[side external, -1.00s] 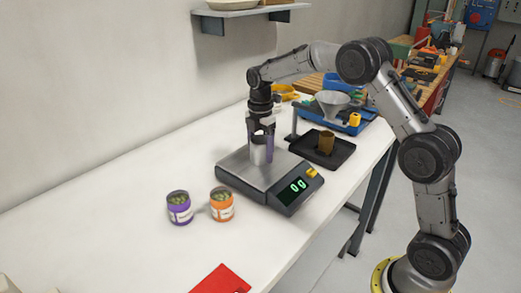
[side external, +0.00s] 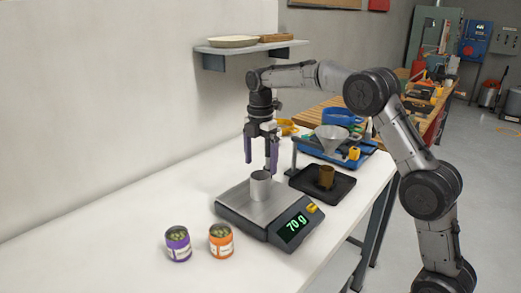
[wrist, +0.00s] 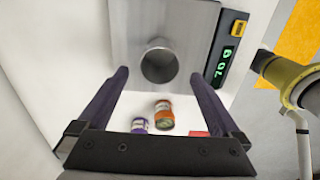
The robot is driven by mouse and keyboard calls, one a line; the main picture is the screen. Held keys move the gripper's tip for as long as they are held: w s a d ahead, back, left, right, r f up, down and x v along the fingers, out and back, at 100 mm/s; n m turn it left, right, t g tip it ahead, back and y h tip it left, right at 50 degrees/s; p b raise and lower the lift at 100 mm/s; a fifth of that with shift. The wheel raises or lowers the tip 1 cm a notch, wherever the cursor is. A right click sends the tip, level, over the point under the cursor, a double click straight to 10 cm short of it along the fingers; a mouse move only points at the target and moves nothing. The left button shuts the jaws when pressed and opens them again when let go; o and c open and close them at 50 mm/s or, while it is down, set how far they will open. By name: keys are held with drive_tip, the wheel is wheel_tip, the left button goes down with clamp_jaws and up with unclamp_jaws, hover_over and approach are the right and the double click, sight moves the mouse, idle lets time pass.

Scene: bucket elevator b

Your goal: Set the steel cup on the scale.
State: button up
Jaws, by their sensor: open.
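The steel cup (side external: 261,185) stands upright on the metal plate of the scale (side external: 237,210), and the display reads 70 g. In the wrist view the cup (wrist: 159,62) shows from above on the scale plate (wrist: 125,25), its mouth open. My gripper (side external: 260,168) is open, with its purple fingers above the cup and apart from it. In the wrist view the two fingers of my gripper (wrist: 160,78) are spread wide with nothing between them held.
A purple-labelled can (side external: 178,244) and an orange-labelled can (side external: 221,241) stand in front of the scale. A black tray (side external: 335,190) with a brown cup (side external: 326,177) and a funnel (side external: 332,137) on a stand are behind right. The table's left side is clear.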

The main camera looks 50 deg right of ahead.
drive_tip(key=s+a+r+m+t, duration=0.1)
drive_tip(key=s+a+r+m, duration=0.3)
drive_tip(key=s, duration=0.4)
drive_tip(key=s+a+r+m+t, duration=0.1)
drive_tip(key=s+r+m+t, duration=0.1)
drive_tip(key=s+r+m, duration=0.5)
drive_tip(key=s+a+f+m+t, duration=0.1)
drive_tip(key=s+f+m, duration=0.2)
drive_tip(key=s, duration=0.6)
drive_tip(key=s+a+f+m+t, duration=0.1)
drive_tip(key=s+f+m, duration=0.3)
drive_tip(key=s, duration=0.5)
drive_tip(key=shift+a+f+t, duration=0.3)
drive_tip(key=shift+a+f, duration=0.2)
drive_tip(key=shift+f, duration=0.2)
drive_tip(key=shift+c, duration=0.3)
